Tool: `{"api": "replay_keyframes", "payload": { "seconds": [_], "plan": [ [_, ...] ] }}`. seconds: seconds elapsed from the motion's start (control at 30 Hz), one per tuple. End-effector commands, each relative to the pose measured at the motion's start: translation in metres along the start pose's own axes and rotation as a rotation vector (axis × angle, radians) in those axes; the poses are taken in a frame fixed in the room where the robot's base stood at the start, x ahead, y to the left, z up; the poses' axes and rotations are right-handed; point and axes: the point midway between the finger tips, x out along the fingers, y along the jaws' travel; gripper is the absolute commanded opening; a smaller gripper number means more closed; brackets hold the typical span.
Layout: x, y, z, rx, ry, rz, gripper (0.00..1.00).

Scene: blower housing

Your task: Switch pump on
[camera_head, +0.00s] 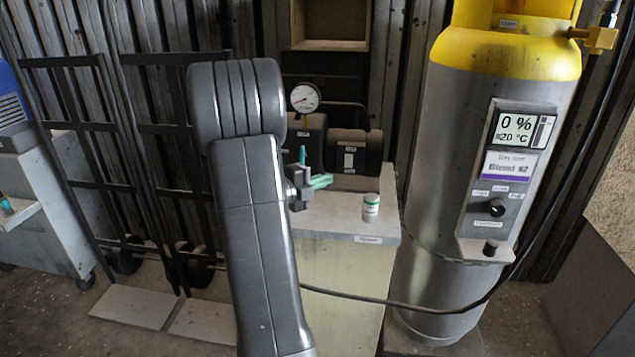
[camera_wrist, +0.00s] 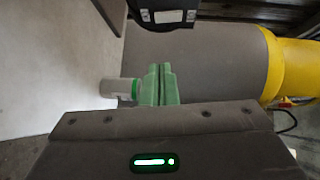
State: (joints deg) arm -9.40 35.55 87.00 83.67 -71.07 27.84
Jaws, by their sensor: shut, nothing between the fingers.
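A dark pump-like unit (camera_head: 347,152) sits on the bench behind my gripper, with a round gauge (camera_head: 305,97) above it. Part of it is hidden behind my arm. A dark body with a white label, likely the same unit, shows at the top of the wrist view (camera_wrist: 165,16).
A small white jar with a green lid (camera_head: 371,208) stands on the bench (camera_head: 340,222), right of my gripper. A tall grey and yellow cylinder (camera_head: 455,130) stands at right; its display (camera_head: 520,130) reads 0 % and 20 °C, above a black knob (camera_head: 496,207). A cable crosses low in front.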

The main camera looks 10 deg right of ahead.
Motion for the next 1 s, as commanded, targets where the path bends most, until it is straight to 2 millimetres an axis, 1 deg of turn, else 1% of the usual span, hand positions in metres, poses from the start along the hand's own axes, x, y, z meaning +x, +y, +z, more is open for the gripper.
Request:
{"api": "replay_keyframes", "payload": {
  "seconds": [0.03, 0.2, 0.27, 0.4, 0.6, 1.0],
  "plan": [
    [0.013, 0.001, -0.001, 0.000, 0.006, 0.000, 0.00],
    [0.050, 0.001, -0.001, 0.000, 0.004, 0.000, 0.00],
    [0.062, 0.001, -0.001, 0.000, 0.004, 0.000, 0.00],
    [0.076, 0.001, 0.016, 0.000, 0.000, -0.001, 0.00],
    [0.086, 0.001, 0.027, -0.001, 0.000, 0.000, 0.00],
    [0.087, 0.000, 0.028, 0.000, 0.000, -0.001, 0.00]
  ]
}}
